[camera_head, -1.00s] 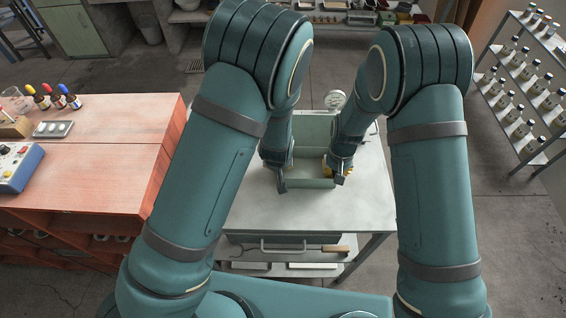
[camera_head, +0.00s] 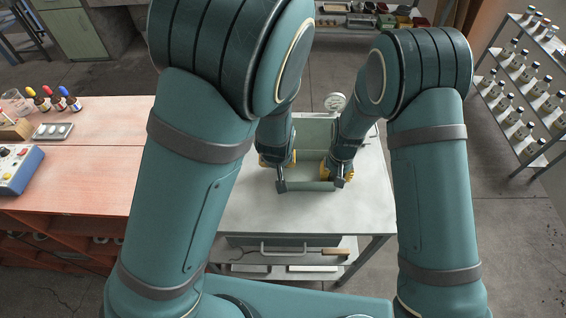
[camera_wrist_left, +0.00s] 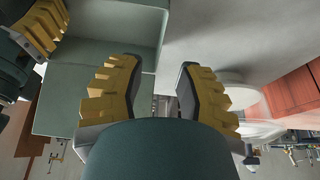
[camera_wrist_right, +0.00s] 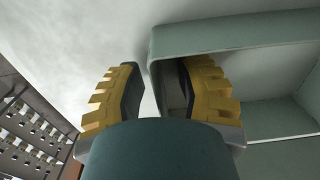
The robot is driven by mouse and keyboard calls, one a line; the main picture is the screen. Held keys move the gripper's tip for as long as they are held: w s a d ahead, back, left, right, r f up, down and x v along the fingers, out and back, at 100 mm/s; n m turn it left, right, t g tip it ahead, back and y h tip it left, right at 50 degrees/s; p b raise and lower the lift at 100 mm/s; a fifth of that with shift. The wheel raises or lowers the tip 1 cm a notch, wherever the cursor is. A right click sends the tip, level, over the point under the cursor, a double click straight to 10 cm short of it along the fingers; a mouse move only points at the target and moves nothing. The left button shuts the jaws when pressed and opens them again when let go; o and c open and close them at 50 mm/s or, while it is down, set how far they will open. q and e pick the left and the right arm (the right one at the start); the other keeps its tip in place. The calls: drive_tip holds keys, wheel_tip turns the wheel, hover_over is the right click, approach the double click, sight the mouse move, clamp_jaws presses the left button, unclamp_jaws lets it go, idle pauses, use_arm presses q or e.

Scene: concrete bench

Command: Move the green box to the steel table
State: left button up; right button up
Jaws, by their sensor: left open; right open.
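The green box (camera_head: 312,186) is an open, pale green container standing on the grey steel table (camera_head: 330,214) in the head view. Its raised panel (camera_head: 313,127) shows behind, between my forearms. My left gripper (camera_head: 277,172) is open at the box's left side. My right gripper (camera_head: 338,174) is open at the right side. In the right wrist view its fingers (camera_wrist_right: 155,92) straddle the box's other side wall (camera_wrist_right: 215,38). The grip areas are partly hidden in the head view.
A round dial (camera_head: 335,101) stands behind the box. A reddish wooden bench (camera_head: 90,180) with bottles and a blue device (camera_head: 18,168) is at the left. A rack of jars (camera_head: 525,90) is at the right. The table's front is clear.

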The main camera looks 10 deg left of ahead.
use_arm(q)
drive_tip(key=v, duration=0.3)
drive_tip(key=shift+r, duration=0.25)
drive_tip(key=shift+s, duration=0.1)
use_arm(e)
drive_tip(key=shift+r, duration=0.1)
wheel_tip(320, 180, up, 12)
drive_tip(key=shift+f, duration=0.1)
use_arm(q)
drive_tip(key=shift+s, duration=0.15)
use_arm(e)
drive_tip(key=shift+s, duration=0.1)
